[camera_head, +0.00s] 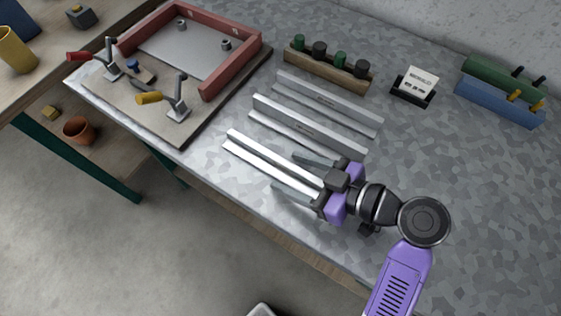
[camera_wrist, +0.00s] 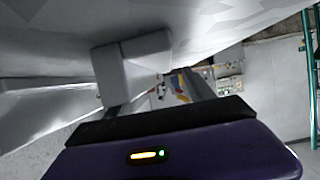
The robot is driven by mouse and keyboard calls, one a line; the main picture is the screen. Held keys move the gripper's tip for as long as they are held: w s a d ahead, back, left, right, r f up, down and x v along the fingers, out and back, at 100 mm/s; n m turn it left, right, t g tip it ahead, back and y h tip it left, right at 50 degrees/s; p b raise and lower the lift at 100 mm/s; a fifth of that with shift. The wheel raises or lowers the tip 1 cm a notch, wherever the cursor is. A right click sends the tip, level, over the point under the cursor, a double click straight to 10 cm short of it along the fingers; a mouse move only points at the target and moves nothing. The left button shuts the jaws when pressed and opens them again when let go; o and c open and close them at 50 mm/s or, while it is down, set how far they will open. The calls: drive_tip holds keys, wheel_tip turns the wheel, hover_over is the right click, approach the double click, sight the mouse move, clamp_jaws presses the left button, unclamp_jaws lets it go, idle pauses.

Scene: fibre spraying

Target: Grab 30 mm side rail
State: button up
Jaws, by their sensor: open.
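Several silver side rails lie side by side on the grey metal table: a front pair (camera_head: 270,155), a middle pair (camera_head: 308,124) and a back pair (camera_head: 328,98). I cannot read their sizes, so I cannot tell which is the 30 mm one. My gripper (camera_head: 286,172) is open at the right end of the front pair. One finger is on the far side of that pair and the other on the near side. In the wrist view, a pale grey block-like shape (camera_wrist: 133,68) shows close by; I cannot tell if it touches a finger.
A red frame (camera_head: 237,68) with toggle clamps sits on a board at the left. A wooden rack (camera_head: 328,70), a small labelled card (camera_head: 421,80) and green and blue blocks (camera_head: 500,92) stand at the back. The table's front edge runs close to my gripper.

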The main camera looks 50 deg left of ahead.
drive_tip(key=shift+a+f, duration=0.15)
drive_tip(key=shift+a, duration=0.05)
clamp_jaws()
idle(0.4)
